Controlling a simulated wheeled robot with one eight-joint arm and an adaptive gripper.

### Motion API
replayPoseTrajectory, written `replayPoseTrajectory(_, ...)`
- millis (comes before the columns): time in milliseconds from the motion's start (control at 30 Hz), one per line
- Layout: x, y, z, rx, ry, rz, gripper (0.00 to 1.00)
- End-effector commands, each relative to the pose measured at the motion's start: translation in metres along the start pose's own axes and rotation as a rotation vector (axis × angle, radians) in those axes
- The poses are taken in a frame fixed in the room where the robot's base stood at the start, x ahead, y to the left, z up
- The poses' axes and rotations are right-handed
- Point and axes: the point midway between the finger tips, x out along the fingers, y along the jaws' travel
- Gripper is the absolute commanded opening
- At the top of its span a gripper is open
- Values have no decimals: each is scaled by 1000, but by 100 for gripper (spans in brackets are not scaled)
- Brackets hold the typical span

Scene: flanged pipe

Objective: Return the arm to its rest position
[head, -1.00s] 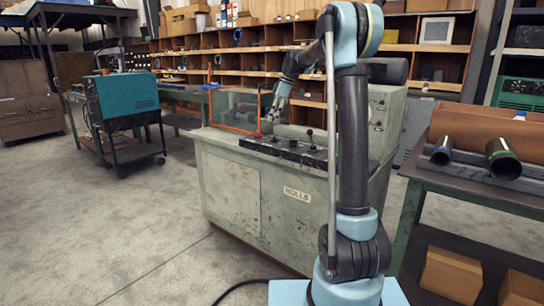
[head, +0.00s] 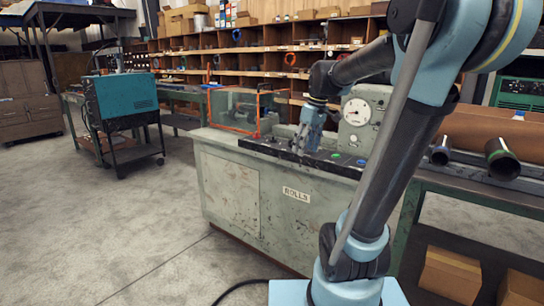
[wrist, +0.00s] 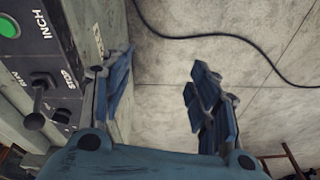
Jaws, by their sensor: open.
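My gripper (head: 302,140) is in front of the machine's dial, just above the dark control strip (head: 270,150) of the green-grey machine (head: 230,185). In the wrist view my gripper (wrist: 160,80) has its two blue fingers apart, with nothing between them. Concrete floor shows between and beyond the fingers. The machine's control panel (wrist: 55,85), with a green button and levers, is close to the left finger. I cannot tell whether they touch. My arm (head: 400,150) rises from its base, leans right and bends back over the machine.
Two dark pipes, one flared at its end (head: 504,160), lie on the green bench (head: 450,190) at right. An orange-framed guard (head: 233,110) stands on the machine. A teal welder cart (head: 120,100) is at left. A cable (wrist: 215,38) lies on the floor. Floor at front left is clear.

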Motion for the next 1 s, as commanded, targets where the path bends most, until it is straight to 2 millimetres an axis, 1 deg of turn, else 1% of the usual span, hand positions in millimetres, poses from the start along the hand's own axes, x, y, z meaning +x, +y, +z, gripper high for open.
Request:
replayPoseTrajectory(33,6,-6,17,36,-2,10,55)
replayPoseTrajectory(100,13,-13,37,89,-4,25,55)
replayPoseTrajectory(367,48,-37,109,287,-5,82,55)
replayPoseTrajectory(600,91,-58,171,469,3,133,55)
replayPoseTrajectory(700,110,-64,194,539,8,155,55)
replayPoseTrajectory(800,126,-70,213,598,13,171,55)
replayPoseTrajectory(900,138,-73,225,640,16,183,55)
replayPoseTrajectory(1000,144,-75,232,664,19,191,55)
